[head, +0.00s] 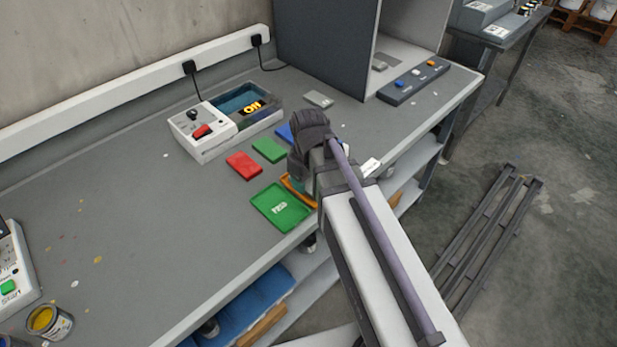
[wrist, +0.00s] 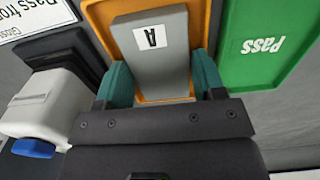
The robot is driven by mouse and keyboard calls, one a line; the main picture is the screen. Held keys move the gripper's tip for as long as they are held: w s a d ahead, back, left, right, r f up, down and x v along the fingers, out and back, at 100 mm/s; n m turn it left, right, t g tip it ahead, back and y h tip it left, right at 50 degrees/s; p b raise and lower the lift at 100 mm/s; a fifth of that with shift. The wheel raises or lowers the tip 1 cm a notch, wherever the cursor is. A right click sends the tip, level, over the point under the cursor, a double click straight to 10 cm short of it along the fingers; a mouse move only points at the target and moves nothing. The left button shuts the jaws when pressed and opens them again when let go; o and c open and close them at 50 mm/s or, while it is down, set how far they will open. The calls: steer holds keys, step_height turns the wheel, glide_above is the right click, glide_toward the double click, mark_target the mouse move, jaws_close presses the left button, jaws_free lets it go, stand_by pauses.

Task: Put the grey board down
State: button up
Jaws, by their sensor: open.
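A grey board (wrist: 155,60) with a white label marked "A" lies between my gripper's fingers in the wrist view. It is over the orange tray (wrist: 203,14) and looks to rest in it, though contact beneath is hidden. My gripper (wrist: 161,80) has teal fingers, open on either side of the board. In the head view, my gripper (head: 296,182) is low over the orange tray (head: 296,194), and my arm hides most of that tray and the board.
A green "Pass" tray (head: 281,209) is beside the orange one. Red (head: 244,165), green (head: 269,150) and blue (head: 284,132) boards lie behind, with another grey piece (head: 319,99). A machine with a red switch (head: 202,131) stands further back. The bench's left part is mostly clear.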

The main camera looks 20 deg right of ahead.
mark_target(309, 182)
step_height(309, 182, up, 14)
steer(key=p, duration=1.3)
steer(key=shift+f, duration=0.25)
steer(key=s+m, duration=0.5)
steer(key=s, duration=0.1)
steer(key=shift+s+f+m, duration=0.1)
steer(key=shift+s+m, duration=0.15)
steer(key=shift+m, duration=0.05)
